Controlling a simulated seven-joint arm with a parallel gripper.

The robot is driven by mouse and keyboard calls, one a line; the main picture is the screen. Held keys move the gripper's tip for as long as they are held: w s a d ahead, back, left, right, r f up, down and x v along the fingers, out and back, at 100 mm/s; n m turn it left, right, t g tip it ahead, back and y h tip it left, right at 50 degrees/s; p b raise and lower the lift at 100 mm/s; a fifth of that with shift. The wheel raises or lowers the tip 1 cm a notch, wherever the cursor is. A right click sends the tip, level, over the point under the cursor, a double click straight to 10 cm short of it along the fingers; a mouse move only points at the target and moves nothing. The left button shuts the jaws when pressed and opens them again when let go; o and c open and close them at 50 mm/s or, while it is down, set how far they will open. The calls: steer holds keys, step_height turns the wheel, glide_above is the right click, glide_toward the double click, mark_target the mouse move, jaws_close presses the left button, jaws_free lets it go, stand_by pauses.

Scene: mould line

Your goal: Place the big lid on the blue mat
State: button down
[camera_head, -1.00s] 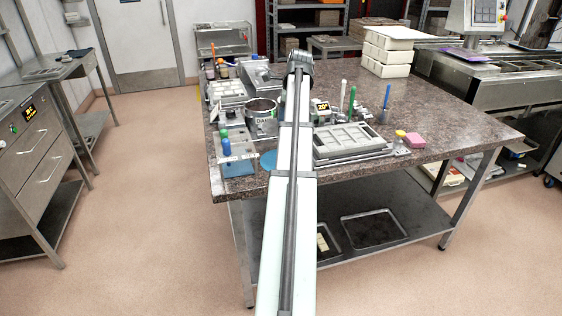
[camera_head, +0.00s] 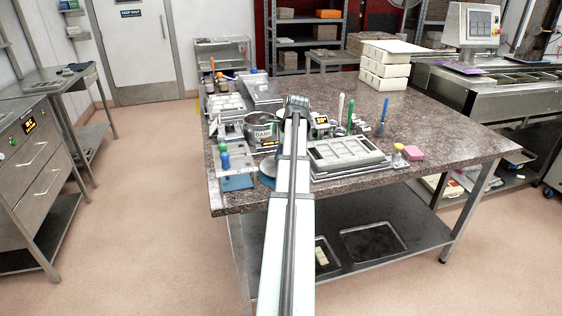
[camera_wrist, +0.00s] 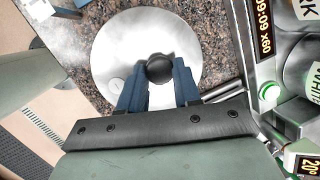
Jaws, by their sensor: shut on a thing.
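The big lid (camera_wrist: 118,62) is a round, shiny metal disc with a black knob (camera_wrist: 159,67), seen in the wrist view. My gripper (camera_wrist: 158,84) has its blue fingers shut on the knob. In the head view my arm hides the gripper and most of the lid; a grey piece of the lid (camera_head: 267,167) shows left of the arm. A thin blue edge of the blue mat (camera_head: 265,182) shows under it, near the table's front left. I cannot tell whether the lid touches the mat.
A pot marked DARK (camera_head: 262,132) stands just behind the lid. A clear rack with coloured-handled tools (camera_head: 237,168) is to its left, a grey mould tray (camera_head: 348,156) to the right.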

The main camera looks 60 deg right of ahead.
steer(key=shift+f, duration=1.45)
steer(key=c, duration=0.8)
jaws_free()
steer(key=shift+f, duration=0.1)
steer(key=v, duration=1.2)
